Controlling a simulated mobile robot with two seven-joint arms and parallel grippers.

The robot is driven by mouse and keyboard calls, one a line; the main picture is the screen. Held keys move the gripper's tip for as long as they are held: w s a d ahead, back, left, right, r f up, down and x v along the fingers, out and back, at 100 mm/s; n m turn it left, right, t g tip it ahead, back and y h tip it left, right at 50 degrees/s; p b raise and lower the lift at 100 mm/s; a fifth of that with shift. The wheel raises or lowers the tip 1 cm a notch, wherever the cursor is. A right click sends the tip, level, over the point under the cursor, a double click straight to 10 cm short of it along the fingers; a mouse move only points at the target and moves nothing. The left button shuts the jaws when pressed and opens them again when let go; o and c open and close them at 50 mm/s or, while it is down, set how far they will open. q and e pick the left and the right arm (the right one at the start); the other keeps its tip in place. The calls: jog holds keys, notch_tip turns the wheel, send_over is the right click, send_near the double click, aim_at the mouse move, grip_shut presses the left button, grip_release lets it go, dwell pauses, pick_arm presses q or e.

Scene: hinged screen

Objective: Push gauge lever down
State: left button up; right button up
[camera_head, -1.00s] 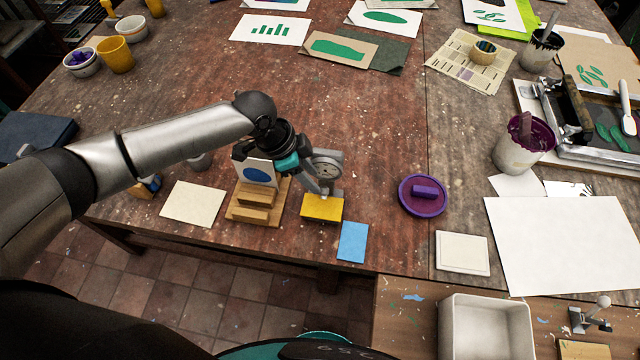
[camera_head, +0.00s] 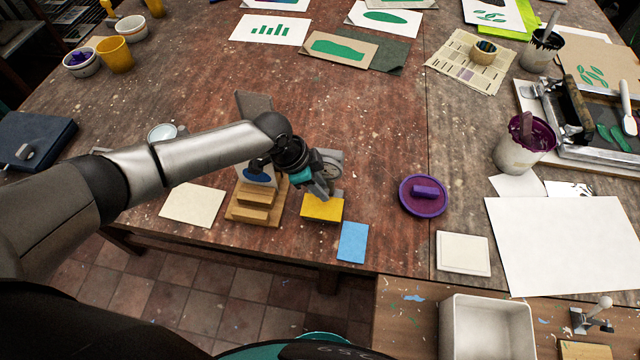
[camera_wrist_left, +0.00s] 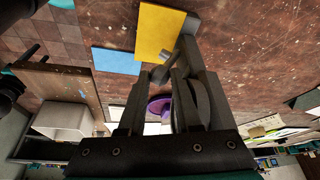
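The gauge (camera_head: 328,162) is a grey block with a round dial at the front of the wooden table, with a yellow plate (camera_head: 322,207) before it. In the left wrist view the yellow plate (camera_wrist_left: 158,32) is at the top. A grey rod with a rounded end, seemingly the lever (camera_wrist_left: 159,73), shows by the fingertips; whether they touch it is unclear. My left gripper (camera_head: 322,190) is low beside the gauge, over the yellow plate's back edge, and partly hides the gauge. Its fingers look apart, with a gap between them in the wrist view. My right gripper is not in view.
A stepped wooden stand (camera_head: 253,203) with a blue-oval card is close on the gauge's left. A blue card (camera_head: 353,242) lies front right. A purple dish (camera_head: 410,203) is to the right, with bare table between. A white bin (camera_head: 487,325) stands below right.

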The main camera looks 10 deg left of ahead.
pick_arm(q)
grip_shut()
dwell(1.0)
